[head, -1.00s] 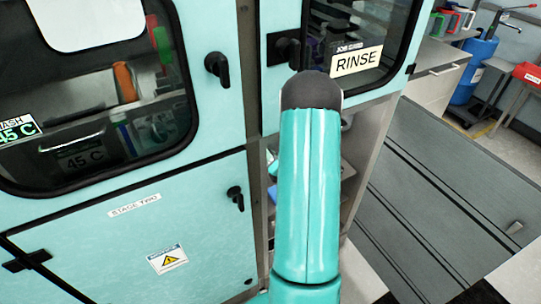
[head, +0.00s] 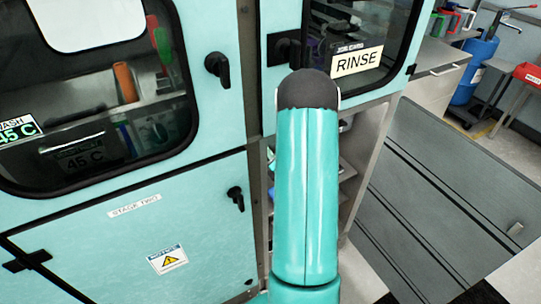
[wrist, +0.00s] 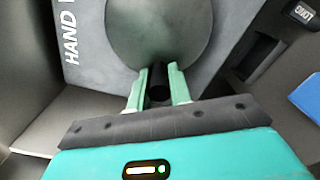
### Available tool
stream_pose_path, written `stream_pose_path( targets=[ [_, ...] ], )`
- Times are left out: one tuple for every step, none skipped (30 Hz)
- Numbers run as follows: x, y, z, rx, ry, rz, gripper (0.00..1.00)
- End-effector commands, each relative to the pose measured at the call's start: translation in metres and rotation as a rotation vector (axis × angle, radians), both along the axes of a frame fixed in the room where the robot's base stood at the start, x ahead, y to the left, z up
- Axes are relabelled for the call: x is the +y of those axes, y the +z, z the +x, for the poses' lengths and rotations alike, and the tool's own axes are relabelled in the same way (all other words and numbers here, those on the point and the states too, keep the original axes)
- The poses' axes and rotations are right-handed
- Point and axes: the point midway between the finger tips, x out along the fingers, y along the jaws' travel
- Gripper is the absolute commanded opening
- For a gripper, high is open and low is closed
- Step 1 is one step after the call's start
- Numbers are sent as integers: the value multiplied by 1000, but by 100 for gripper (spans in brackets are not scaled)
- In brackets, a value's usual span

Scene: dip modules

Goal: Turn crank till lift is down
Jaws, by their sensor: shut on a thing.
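My gripper (wrist: 158,90) shows in the wrist view with its two pale green fingers shut on a short black crank handle (wrist: 158,78). The handle stands in front of a round grey disc (wrist: 155,30), which looks like the crank's wheel. The disc sits on a grey panel with white lettering that begins "HAND" (wrist: 71,38); the rest of the lettering is hidden. In the head view my own arm covers the place where my gripper is, so gripper and crank are hidden there. I cannot make out the lift itself in either view.
In the head view, teal machine doors (head: 130,225) with black latches fill the left and middle. A "RINSE" window (head: 357,62) is behind my arm. Open shelves (head: 350,165) stand just right of it. In the wrist view, a blue object (wrist: 308,100) lies at the right edge.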

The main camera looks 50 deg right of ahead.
Motion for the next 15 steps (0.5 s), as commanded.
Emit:
stream_pose_path(
  targets=[
    [1, 2, 1, -10, 1, 31, 0],
    [1, 3, 1, -18, 1, 54, 0],
    [2, 5, 1, -28, 1, 88, 0],
    [2, 6, 1, -35, 1, 113, 0],
    [3, 7, 1, -43, 2, 139, 0],
    [3, 8, 1, -55, 2, 176, 0],
    [3, 10, 1, -64, 2, 202, 0],
    [3, 11, 1, -73, 2, 230, 0],
    [3, 13, 1, -85, 1, 266, 0],
    [3, 14, 1, -93, 1, 293, 0],
    [3, 16, 1, -102, 1, 320, 0],
    [3, 17, 1, -113, 1, 355, 0],
    [3, 19, 1, -122, 1, 383, 0],
    [3, 20, 1, -131, 1, 410, 0],
    [3, 22, 1, -142, 1, 446, 0]
  ],
)
